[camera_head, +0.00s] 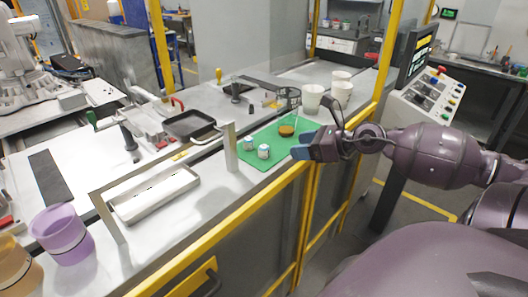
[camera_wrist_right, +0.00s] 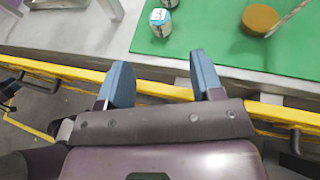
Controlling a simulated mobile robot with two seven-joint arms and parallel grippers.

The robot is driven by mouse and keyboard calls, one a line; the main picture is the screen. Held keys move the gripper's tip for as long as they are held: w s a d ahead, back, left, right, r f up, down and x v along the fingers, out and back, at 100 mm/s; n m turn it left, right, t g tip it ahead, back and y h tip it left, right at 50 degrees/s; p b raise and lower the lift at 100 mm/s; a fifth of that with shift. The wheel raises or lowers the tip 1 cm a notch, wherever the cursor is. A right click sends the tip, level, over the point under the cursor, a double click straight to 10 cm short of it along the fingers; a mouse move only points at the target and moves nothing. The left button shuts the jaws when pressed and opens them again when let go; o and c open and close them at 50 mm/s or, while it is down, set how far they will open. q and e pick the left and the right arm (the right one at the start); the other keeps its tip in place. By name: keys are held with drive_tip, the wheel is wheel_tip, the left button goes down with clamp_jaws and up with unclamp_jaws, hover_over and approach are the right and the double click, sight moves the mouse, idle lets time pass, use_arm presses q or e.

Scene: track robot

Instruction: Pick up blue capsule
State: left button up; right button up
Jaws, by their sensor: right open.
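Two small pale capsules stand on the green mat (camera_head: 247,178). The nearer capsule (camera_head: 263,152) is whitish with a bluish-grey tint, and it also shows in the right wrist view (camera_wrist_right: 160,22). The second capsule (camera_head: 248,143) is just behind it and partly cut off at the top of the wrist view (camera_wrist_right: 170,3). My right gripper (camera_head: 299,148) has blue fingers, open and empty, near the mat's right edge. In the wrist view the gripper (camera_wrist_right: 159,68) points toward the nearer capsule, apart from it. My left gripper is not in view.
A brown round piece (camera_head: 287,130) lies on the mat, with white cups (camera_head: 312,97) behind it. A metal upright (camera_head: 230,147) stands left of the capsules. A yellow rail (camera_head: 237,216) runs along the table's front edge. A silver tray (camera_head: 153,193) sits left.

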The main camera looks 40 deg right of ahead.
sight(267, 158)
drive_tip(key=shift+x, duration=5.35)
drive_tip(key=shift+r, duration=0.15)
drive_tip(key=shift+c, duration=0.5)
drive_tip(key=c, duration=0.9)
drive_tip(key=shift+r, duration=0.15)
